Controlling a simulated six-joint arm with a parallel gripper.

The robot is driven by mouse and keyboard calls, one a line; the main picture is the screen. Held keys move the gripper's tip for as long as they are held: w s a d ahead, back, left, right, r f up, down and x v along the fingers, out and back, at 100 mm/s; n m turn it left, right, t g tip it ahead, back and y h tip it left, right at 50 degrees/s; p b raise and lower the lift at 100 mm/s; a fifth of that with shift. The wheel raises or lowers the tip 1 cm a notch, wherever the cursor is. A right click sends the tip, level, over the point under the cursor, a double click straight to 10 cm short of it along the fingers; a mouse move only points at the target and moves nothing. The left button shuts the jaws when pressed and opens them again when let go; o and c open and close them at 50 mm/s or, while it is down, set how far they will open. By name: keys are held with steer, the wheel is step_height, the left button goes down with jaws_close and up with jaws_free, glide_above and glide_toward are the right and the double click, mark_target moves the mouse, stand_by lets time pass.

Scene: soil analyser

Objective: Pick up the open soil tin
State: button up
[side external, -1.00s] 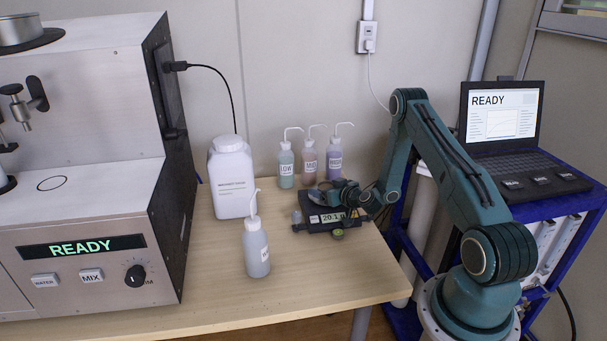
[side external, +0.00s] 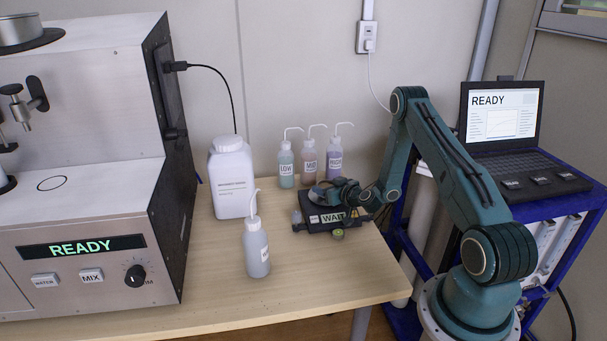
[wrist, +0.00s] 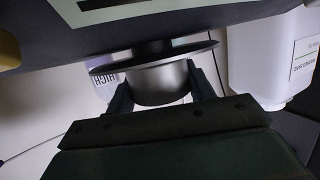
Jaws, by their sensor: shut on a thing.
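The soil tin (wrist: 160,86), a plain metal cylinder, sits between the two dark fingers of my gripper (wrist: 163,92) in the wrist view, which shows the place upside down. My gripper is shut on it. In the side view, my gripper (side external: 324,191) and the tin are at the balance (side external: 333,219), whose display reads WAIT. A dark round pan (wrist: 196,48) lies between the tin and the balance body. I cannot tell whether the tin still touches the pan. The tin's open top and contents are hidden.
Several bottles with spouts (side external: 308,166) stand behind the balance. A white jug (side external: 231,180) and a squeeze bottle (side external: 256,249) stand to the left. A small green-topped item (side external: 338,234) lies in front. The analyser (side external: 90,180) fills the left side. The table's front is clear.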

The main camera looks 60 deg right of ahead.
step_height(320, 180, up, 20)
steer(key=shift+f, duration=0.2)
stand_by(0.7)
stand_by(0.5)
steer(key=a+r+n+y, duration=0.2)
steer(key=a+n+y, duration=0.6)
steer(key=a, duration=2.4)
steer(key=shift+s+a+y, duration=0.3)
steer(key=shift+s+y, duration=0.05)
steer(key=shift+y, duration=0.45)
steer(key=d+f+m+h, duration=0.2)
steer(key=d+m+h, duration=0.6)
steer(key=d, duration=2.4)
steer(key=shift+w+d+h, duration=0.35)
steer(key=shift+h, duration=0.65)
